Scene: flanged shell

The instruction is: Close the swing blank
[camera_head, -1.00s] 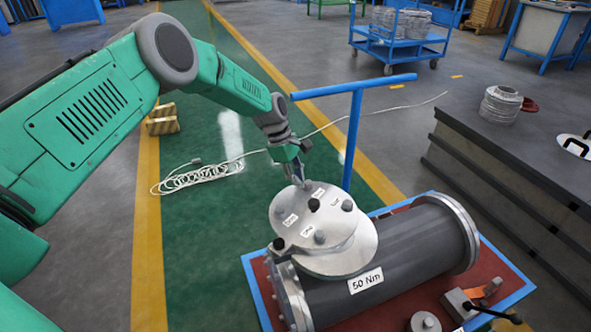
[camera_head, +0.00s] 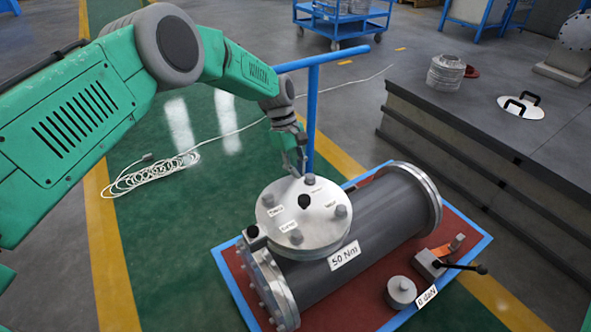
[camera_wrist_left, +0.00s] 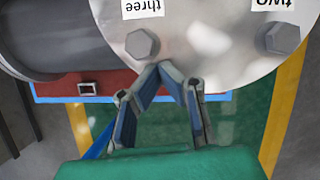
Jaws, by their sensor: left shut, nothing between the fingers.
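The swing blank (camera_head: 285,223) is a round silver plate with labelled grey bolts and a black mark near its middle. It lies over the nozzle on top of the grey flanged shell (camera_head: 385,225), and the flange beneath it is almost wholly hidden. A black knob (camera_head: 252,232) stands at its left edge. My left gripper (camera_head: 301,172) is shut and empty at the plate's far rim, by a bolt. In the left wrist view the fingertips (camera_wrist_left: 173,72) meet at the rim next to a hex bolt (camera_wrist_left: 142,43); contact cannot be told. My right gripper is out of view.
The shell rests on a blue-edged red stand (camera_head: 232,277) with a blue T-shaped post (camera_head: 312,115) close behind my gripper. A loose grey cylinder (camera_head: 400,291) and a black-handled tool (camera_head: 430,264) lie at front right. A grey bench (camera_head: 480,140) stands at right. Cable coils lie at left.

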